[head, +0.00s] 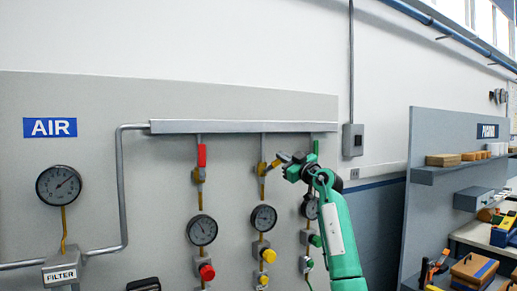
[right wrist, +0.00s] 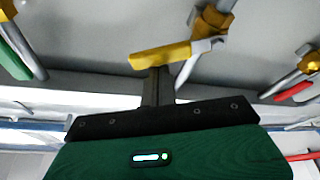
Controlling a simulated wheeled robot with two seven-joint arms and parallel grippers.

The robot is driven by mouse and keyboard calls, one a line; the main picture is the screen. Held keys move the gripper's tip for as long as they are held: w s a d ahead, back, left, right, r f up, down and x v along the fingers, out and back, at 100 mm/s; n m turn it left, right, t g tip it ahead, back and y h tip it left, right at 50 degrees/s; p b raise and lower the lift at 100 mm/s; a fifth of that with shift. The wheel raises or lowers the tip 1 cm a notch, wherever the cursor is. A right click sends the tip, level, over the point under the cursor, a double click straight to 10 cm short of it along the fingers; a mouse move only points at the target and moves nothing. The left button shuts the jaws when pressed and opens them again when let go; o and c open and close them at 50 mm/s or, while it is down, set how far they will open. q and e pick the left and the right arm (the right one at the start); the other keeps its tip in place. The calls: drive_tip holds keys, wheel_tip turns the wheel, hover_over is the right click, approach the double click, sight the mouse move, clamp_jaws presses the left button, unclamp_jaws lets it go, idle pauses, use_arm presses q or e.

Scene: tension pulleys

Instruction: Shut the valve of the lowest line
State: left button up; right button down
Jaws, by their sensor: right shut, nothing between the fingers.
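Three valve lines hang from a grey header pipe (head: 240,127). The left valve has a red handle (head: 201,155) along its pipe, and the right one a green handle (head: 316,147) along its pipe. The middle valve's yellow handle (right wrist: 160,55) stands across its pipe. My right gripper (right wrist: 155,85) is shut and empty, its fingertips right at this yellow handle; I cannot tell whether they touch. Below are the left gauge (head: 202,230), middle gauge (head: 264,218) and right gauge (head: 309,208), the last partly hidden by my arm. Their readings are too small to compare. My left gripper is out of view.
An AIR sign (head: 50,127), a larger gauge (head: 58,185) and a filter box (head: 62,275) are at the left. Red, yellow and green knobs sit below the line gauges. A grey shelf panel (head: 432,135) with blocks and tools stands at the right.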

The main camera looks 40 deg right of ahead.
drive_tip(key=f+m+h+p, duration=0.1)
drive_tip(key=m+p, duration=0.1)
drive_tip(key=p, duration=0.1)
drive_tip(key=d+f+m+h+p, duration=0.1)
drive_tip(key=f+m+p, duration=0.1)
drive_tip(key=m+p, duration=0.1)
drive_tip(key=shift+s+d+h+p, duration=0.1)
drive_tip(key=shift+d+h+p, duration=0.1)
drive_tip(key=shift+h+p, duration=0.15)
idle(0.4)
